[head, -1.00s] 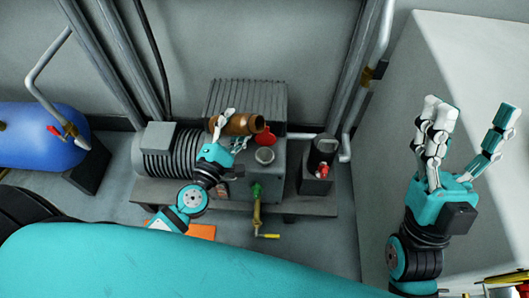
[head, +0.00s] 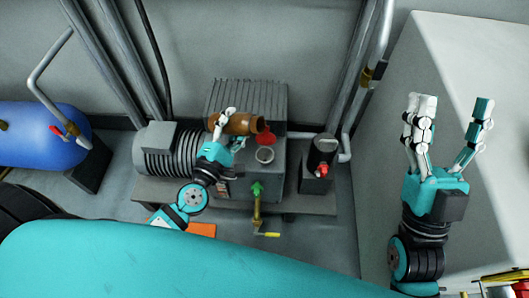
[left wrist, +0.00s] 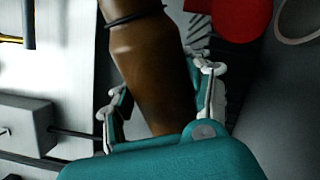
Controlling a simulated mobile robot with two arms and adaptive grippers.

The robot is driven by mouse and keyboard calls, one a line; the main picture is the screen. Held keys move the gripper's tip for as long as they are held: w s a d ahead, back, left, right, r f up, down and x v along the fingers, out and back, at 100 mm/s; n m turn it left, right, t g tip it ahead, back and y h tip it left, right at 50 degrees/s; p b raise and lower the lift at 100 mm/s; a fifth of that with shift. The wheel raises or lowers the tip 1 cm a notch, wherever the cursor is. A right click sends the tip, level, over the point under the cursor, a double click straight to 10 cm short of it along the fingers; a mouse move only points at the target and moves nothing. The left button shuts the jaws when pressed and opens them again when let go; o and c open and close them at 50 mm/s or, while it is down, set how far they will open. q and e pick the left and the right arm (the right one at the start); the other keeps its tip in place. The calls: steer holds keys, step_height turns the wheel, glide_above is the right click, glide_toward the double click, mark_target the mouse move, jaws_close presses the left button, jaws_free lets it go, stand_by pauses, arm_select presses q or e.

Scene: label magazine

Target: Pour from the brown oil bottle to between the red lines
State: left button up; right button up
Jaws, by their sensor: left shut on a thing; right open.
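The brown oil bottle (head: 240,123) lies nearly on its side above the grey machine, its mouth end to the right and tipped slightly down. It also fills the middle of the left wrist view (left wrist: 150,70). My left gripper (head: 229,130) is shut around the bottle's body. A round filler opening (head: 264,154) with a pale rim sits on the machine top, below and right of the mouth. A red cap-like part (head: 266,137) is between mouth and opening. No oil stream is discernible. The red lines cannot be made out. My right gripper (head: 447,125) is open and empty, far right.
The finned grey motor (head: 172,150) adjoins the machine at left. A dark canister (head: 322,152) with a red part stands to the right. A brass drain valve (head: 257,215) projects in front. Pipes rise behind, and a blue tank (head: 40,135) is far left.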

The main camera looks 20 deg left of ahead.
arm_select(q)
steer(key=shift+m, duration=0.8)
arm_select(e)
steer(key=shift+w+a+f+g+h, duration=0.15)
steer(key=shift+w+f+g+h, duration=0.4)
steer(key=shift+w+g, duration=0.2)
arm_select(q)
steer(key=shift+r+m+p, duration=0.15)
steer(key=shift+m+p, duration=0.15)
steer(key=shift+p, duration=0.35)
steer(key=shift+r+p, duration=0.2)
steer(key=shift+p, duration=0.1)
steer(key=shift+r+m+p, duration=0.2)
steer(key=shift+m+p, duration=0.25)
steer(key=shift+m, duration=0.15)
arm_select(e)
steer(key=w+f+g+h, duration=0.1)
steer(key=w+f+g, duration=0.3)
steer(key=f, duration=0.4)
steer(key=shift+w+g+h, duration=0.15)
steer(key=shift+g+h, duration=0.2)
steer(key=shift+g, duration=0.4)
